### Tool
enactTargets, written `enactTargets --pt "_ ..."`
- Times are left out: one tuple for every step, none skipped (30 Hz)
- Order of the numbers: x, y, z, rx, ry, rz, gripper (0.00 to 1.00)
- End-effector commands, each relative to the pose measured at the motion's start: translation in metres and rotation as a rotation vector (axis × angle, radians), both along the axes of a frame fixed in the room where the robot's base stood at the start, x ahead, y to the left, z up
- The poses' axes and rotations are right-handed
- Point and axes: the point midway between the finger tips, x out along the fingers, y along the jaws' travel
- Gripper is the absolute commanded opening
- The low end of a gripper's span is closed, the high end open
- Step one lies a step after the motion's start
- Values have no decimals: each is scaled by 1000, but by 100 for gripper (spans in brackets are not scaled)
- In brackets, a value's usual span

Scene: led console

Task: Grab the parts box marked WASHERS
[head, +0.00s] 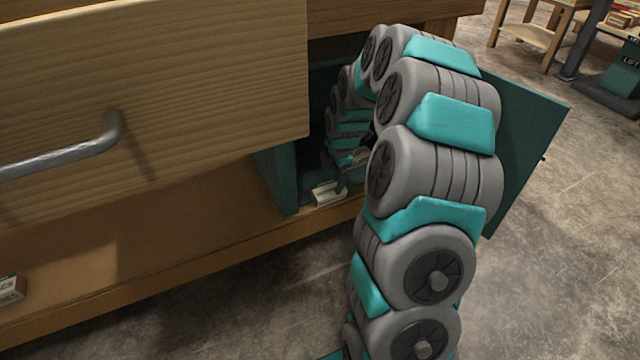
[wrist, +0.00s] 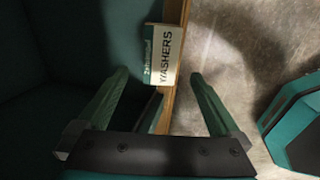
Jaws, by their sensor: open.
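The parts box marked WASHERS (wrist: 162,52) is a small white and teal box with its label readable in the wrist view. It sits at the edge of the teal compartment, by a wooden strip. In the head view a small pale box (head: 327,194) shows at the compartment's front lip; its label is too small to read there. My gripper (wrist: 159,74) is open and empty, its two green fingers spread to either side of the box's near end. The box lies ahead of the fingertips, and I cannot tell whether they touch it. In the head view my arm partly hides the gripper.
A teal cabinet door (head: 525,125) stands open right of my arm. A wooden drawer front (head: 200,70) with a grey handle (head: 70,155) juts out at the left. Another small box (head: 12,289) lies on the wooden shelf (head: 170,225) at far left. Floor is clear in front.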

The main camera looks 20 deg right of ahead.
Motion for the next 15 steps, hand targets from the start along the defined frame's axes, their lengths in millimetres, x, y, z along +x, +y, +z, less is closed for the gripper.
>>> enactTargets --pt "2 -2 -4 -2 -2 5 100" --pt "3 -3 -5 -4 -3 8 100" --pt "4 -3 -8 -5 -4 10 100" --pt "4 -3 -11 -5 -4 10 100" --pt "5 -3 -14 -5 -4 10 100" --pt "6 -3 -19 -5 -3 10 100" --pt "7 -2 -22 -4 -2 9 100" --pt "7 -2 -25 -4 -2 9 100" --pt "8 -2 -28 -3 -1 8 100" --pt "8 -2 -30 -3 -1 8 100" --pt "8 -2 -31 -2 -1 9 100" --pt "8 -2 -34 -3 0 8 100" --pt "9 -2 -36 -3 0 8 100" --pt "9 -2 -39 -3 1 8 100" --pt "9 -2 -45 -3 1 8 100"
